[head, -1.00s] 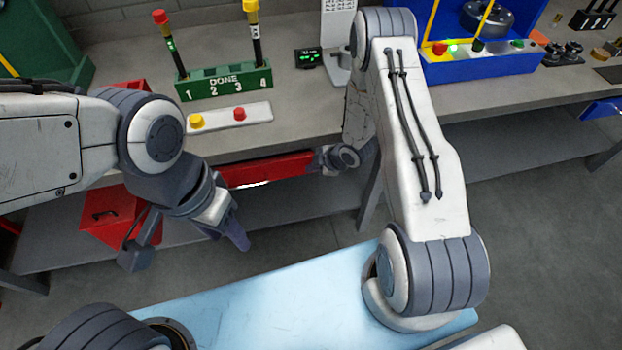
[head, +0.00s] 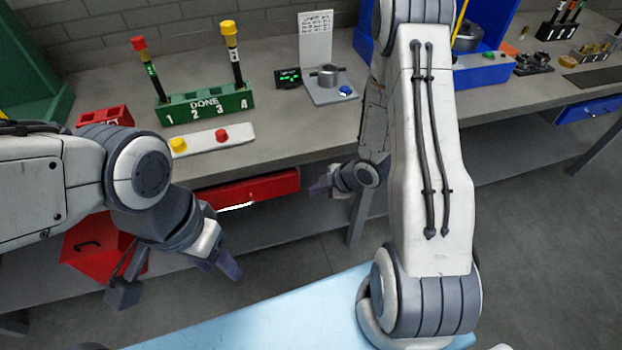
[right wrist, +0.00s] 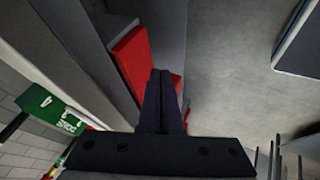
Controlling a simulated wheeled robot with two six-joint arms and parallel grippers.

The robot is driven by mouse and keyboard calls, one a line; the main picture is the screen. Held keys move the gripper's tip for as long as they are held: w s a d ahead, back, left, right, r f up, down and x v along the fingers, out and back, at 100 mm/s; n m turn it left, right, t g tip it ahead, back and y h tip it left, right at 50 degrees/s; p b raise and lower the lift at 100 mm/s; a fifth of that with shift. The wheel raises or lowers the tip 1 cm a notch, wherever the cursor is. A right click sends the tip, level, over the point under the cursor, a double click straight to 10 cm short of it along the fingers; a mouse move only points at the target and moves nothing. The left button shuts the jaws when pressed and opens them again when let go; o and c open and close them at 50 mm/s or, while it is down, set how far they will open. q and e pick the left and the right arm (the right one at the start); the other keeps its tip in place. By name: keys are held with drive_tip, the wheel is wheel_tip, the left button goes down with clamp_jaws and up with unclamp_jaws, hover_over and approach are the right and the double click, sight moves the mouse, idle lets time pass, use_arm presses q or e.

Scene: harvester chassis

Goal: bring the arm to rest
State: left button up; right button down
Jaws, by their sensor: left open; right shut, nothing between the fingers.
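My right arm rises in the middle right of the head view, and its forearm bends down over the bench edge. My right gripper (head: 322,188) hangs just in front of the bench, right of the red drawer, partly hidden by its wrist. In the right wrist view its fingers (right wrist: 161,100) are together and empty. My left gripper (head: 231,268) is at the lower left, open, pointing down in front of the bench. Neither gripper holds anything.
The grey bench carries a green DONE rack (head: 205,104) with two upright rods, a white strip with yellow and red buttons (head: 213,140), and a small stand (head: 328,85). A red drawer (head: 250,192) sits under the bench top. A light blue surface (head: 270,318) lies below my arms.

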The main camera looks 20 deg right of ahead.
drive_tip(key=shift+s+r, duration=0.1)
drive_tip(key=s+a+r+m+g+h, duration=0.1)
drive_tip(key=s+a+r+m+h, duration=0.1)
drive_tip(key=a+r, duration=0.3)
drive_tip(key=s+a+r+m+g+h, duration=0.1)
drive_tip(key=a+r+m+h, duration=0.15)
drive_tip(key=r, duration=0.55)
drive_tip(key=s+a+r+m+g, duration=0.1)
drive_tip(key=s+a+r, duration=0.1)
drive_tip(key=s, duration=0.4)
drive_tip(key=s+a+r+m+g, duration=0.1)
drive_tip(key=s+a+r, duration=0.2)
drive_tip(key=s, duration=0.3)
drive_tip(key=s+a+r+m+g+y, duration=0.1)
drive_tip(key=s+a+r+m+g, duration=0.1)
drive_tip(key=s+r, duration=0.2)
drive_tip(key=s, duration=0.3)
drive_tip(key=shift+a+r, duration=0.3)
drive_tip(key=shift+a, duration=0.1)
drive_tip(key=shift+s, duration=0.1)
